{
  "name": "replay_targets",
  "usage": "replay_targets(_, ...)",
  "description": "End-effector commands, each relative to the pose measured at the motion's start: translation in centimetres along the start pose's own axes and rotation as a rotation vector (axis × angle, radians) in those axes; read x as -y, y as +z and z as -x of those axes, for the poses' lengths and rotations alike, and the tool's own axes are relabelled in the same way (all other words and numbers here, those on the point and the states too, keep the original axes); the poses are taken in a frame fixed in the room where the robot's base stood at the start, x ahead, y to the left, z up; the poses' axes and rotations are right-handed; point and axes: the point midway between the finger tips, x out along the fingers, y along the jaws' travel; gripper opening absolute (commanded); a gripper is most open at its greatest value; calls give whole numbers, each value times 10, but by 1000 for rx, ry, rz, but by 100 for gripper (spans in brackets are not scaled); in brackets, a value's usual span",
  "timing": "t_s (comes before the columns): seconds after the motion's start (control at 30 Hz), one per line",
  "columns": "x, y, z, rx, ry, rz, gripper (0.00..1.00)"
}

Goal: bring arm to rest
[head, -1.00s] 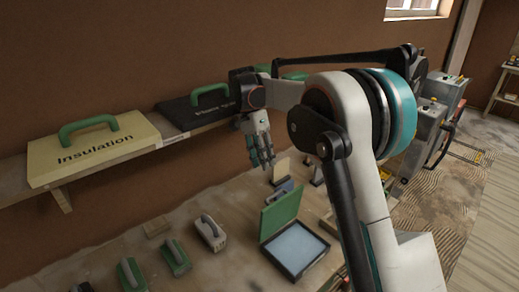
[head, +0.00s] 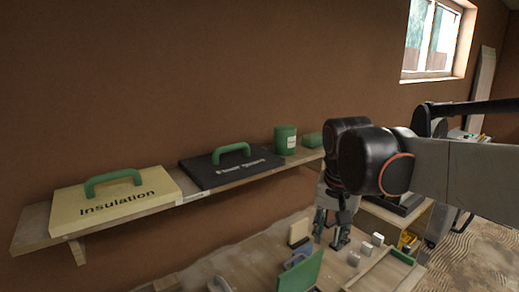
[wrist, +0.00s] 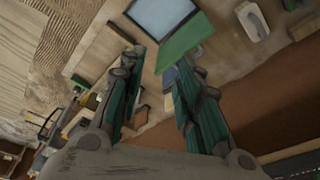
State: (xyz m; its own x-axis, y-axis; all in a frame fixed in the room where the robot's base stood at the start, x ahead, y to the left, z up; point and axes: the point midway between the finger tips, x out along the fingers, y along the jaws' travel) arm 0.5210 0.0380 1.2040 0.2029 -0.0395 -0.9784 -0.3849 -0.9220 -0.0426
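My gripper (head: 331,232) hangs fingers-down over the right part of the workbench (head: 230,262) in the head view, at the end of my raised arm. In the wrist view, my gripper (wrist: 158,60) has its two teal fingers apart with nothing held between them. I cannot tell the exact height of the fingertips above the bench.
A wall shelf (head: 195,196) holds a yellow Insulation board (head: 115,203), a black board (head: 235,167), a green tub (head: 285,139) and a green box (head: 312,140). Several small tools and blocks lie on the bench near the green case lid (head: 298,272). A window (head: 431,38) is at upper right.

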Motion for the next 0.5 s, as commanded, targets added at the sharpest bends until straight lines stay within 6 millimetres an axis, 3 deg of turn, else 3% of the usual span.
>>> replay_targets(0.27,-46,57,1,-145,-77,150,31)
replay_targets(0.5,-77,104,-14,-281,-113,277,31)
